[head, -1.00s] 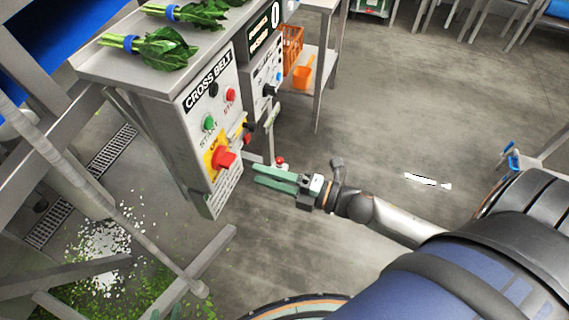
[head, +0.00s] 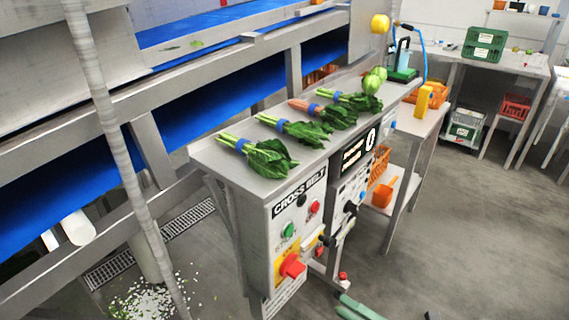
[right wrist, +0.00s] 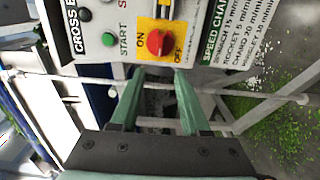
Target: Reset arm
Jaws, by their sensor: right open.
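My right gripper (right wrist: 158,105) is open and empty in the right wrist view, its two green fingers pointing at the lower part of the CROSS BELT control box. Between and just beyond the fingertips is the red rotary switch (right wrist: 157,42) on its yellow ON/OFF plate. In the head view the right gripper's green fingers (head: 356,308) show at the bottom edge, right of and below the control box (head: 297,222). The red switch (head: 292,266) also shows there, apart from the fingers. My left gripper is in neither view.
Bunches of greens (head: 265,157) lie on the steel counter (head: 225,157) above the box. A blue conveyor belt (head: 190,117) runs behind. An orange scoop (head: 383,194) and orange basket (head: 379,163) are to the right.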

